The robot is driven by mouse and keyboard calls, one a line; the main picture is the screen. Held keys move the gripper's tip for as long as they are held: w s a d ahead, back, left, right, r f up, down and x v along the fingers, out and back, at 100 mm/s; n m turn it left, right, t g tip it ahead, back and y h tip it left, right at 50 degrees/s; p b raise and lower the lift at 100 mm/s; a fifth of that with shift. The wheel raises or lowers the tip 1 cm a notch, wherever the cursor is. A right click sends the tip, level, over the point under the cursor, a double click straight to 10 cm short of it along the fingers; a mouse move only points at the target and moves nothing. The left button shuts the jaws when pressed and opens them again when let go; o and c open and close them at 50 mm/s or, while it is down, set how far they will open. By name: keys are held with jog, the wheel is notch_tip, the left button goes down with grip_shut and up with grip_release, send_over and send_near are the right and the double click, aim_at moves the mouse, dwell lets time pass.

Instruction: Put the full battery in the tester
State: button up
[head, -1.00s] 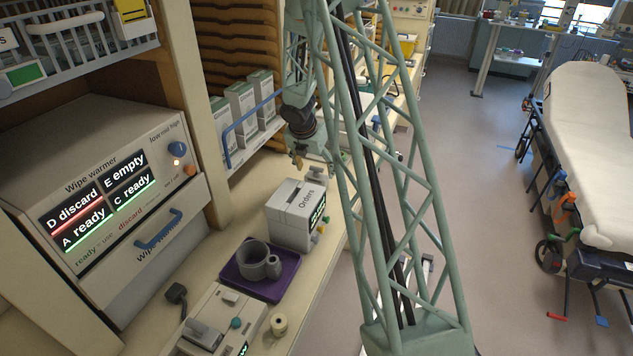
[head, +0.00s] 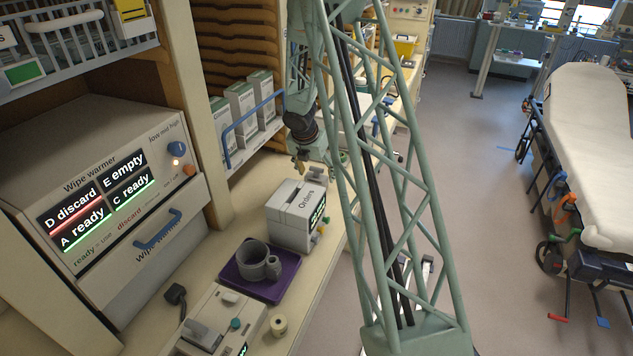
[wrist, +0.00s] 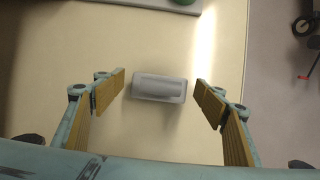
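A pale grey block (wrist: 159,88) lies flat on the counter in the wrist view, crosswise between my fingers. It has a raised ridge along its top; it may be a battery, but no charge mark shows. My gripper (wrist: 162,88) is open, one finger on each side of the block with a gap at both sides. In the head view my gripper (head: 302,168) hangs over the counter behind the Orders box, partly hidden by my lattice column. A grey device (head: 222,318) with a teal knob and a green-lit display is at the bottom; I cannot tell whether it is the tester.
The Orders box (head: 291,222) stands near the counter edge. A wipe warmer (head: 60,160) fills the left.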

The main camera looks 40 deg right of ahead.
jog(key=c, duration=1.1)
jog(key=shift+r, duration=0.15)
jog(key=shift+r+p, duration=1.5)
jog(key=shift+r, duration=3.4)
